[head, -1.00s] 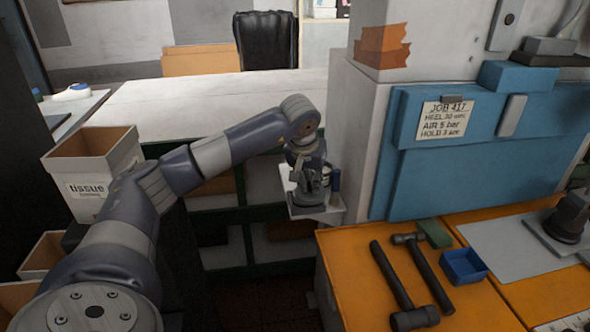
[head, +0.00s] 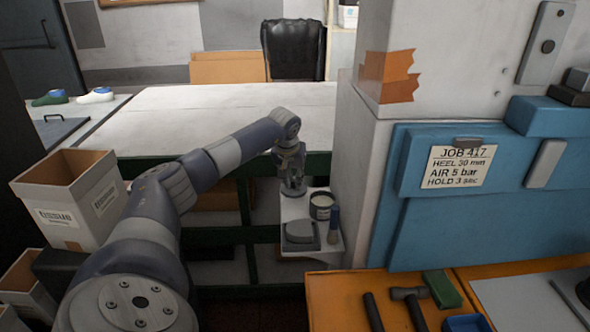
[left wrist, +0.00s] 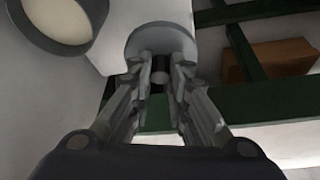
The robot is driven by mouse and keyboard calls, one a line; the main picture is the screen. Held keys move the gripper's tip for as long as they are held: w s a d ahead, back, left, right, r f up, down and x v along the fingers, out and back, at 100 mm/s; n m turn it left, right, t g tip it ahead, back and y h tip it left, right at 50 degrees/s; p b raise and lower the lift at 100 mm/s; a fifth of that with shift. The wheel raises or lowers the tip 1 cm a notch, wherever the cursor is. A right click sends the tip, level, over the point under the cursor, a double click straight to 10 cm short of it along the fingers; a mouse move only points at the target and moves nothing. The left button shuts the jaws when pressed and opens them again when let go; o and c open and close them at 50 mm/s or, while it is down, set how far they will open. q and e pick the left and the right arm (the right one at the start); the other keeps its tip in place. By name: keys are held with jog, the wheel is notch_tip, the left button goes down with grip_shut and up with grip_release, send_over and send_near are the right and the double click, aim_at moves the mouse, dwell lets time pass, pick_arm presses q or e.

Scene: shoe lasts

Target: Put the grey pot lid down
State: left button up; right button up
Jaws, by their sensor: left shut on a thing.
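My left gripper (head: 292,188) points down at the back left of a small white shelf. It also shows in the left wrist view (left wrist: 160,82), its fingers shut on the knob of the round grey pot lid (left wrist: 160,37). The lid is level, with part of the white shelf behind it; I cannot tell whether it touches the shelf. The pot (head: 321,204) stands open to the right of the gripper, with pale contents; it also shows at the wrist view's upper left (left wrist: 62,18). My right gripper is not in view.
A white pillar (head: 355,165) stands close on the right. Hammers lie on the orange bench (head: 340,290).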

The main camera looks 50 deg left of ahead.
aim_at(294, 184)
pick_arm(q)
jog(key=shift+w+f, duration=0.15)
jog(key=shift+f, duration=0.25)
notch_tip(294, 184, down, 3)
jog(key=shift+f, duration=0.3)
jog(key=o, duration=0.7)
jog(key=shift+c, duration=0.2)
jog(key=shift+o, duration=0.6)
jog(key=shift+r+p, duration=0.3)
jog(key=shift+d+r, duration=0.1)
jog(key=shift+r, duration=0.2)
jog(key=b+v, duration=0.1)
jog(key=v, duration=1)
jog(key=shift+b, duration=0.35)
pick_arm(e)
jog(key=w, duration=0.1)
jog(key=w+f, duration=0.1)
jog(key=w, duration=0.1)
pick_arm(q)
jog(key=shift+r, duration=0.15)
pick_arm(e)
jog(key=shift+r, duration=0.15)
